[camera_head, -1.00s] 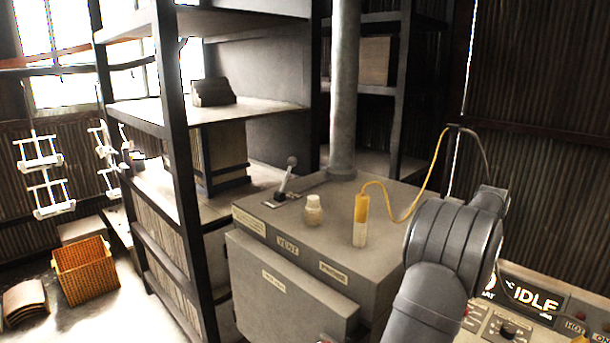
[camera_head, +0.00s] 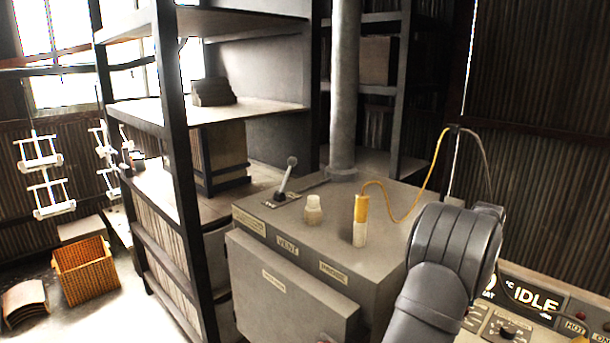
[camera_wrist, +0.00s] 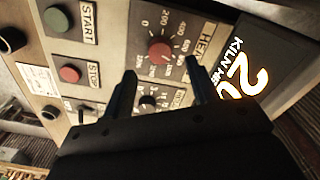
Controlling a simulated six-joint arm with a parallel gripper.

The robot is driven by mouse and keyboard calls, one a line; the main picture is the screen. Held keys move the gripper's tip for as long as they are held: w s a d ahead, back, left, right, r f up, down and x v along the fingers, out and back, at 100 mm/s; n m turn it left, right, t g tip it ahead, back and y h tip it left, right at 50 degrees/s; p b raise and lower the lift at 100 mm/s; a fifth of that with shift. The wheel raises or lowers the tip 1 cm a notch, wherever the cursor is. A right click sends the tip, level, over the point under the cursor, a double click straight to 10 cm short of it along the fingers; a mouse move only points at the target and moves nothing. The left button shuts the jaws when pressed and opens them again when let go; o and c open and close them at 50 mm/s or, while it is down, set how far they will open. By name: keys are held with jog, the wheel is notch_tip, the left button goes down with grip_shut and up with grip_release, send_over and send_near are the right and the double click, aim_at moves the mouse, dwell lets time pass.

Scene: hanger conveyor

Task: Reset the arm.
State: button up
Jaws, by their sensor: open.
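My gripper (camera_wrist: 160,85) shows in the wrist view with its two dark fingers apart and nothing between them. It faces a control panel (camera_wrist: 112,18) that appears tilted. A red heat knob (camera_wrist: 160,54) is seen just beyond and between the fingertips. A smaller dark knob (camera_wrist: 148,101) lies nearer, partly framed by the fingers. I cannot tell the exact gap to the panel. In the head view my grey arm (camera_head: 437,270) stands at the lower right, and the gripper is out of that picture.
The panel has a green START button (camera_wrist: 57,19), a red STOP button (camera_wrist: 69,74) and a lit display (camera_wrist: 245,75). A grey kiln cabinet (camera_head: 290,290) carries a lever (camera_head: 287,176), a pale jar (camera_head: 313,208) and a yellow-topped probe (camera_head: 361,220). Shelves (camera_head: 205,108) and a basket (camera_head: 86,268) stand left.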

notch_tip(320, 180, down, 6)
jog(key=shift+r, duration=0.2)
jog(key=shift+r+n, duration=0.2)
jog(key=shift+n, duration=1.7)
jog(key=n, duration=1)
jog(key=shift+n, duration=1.9)
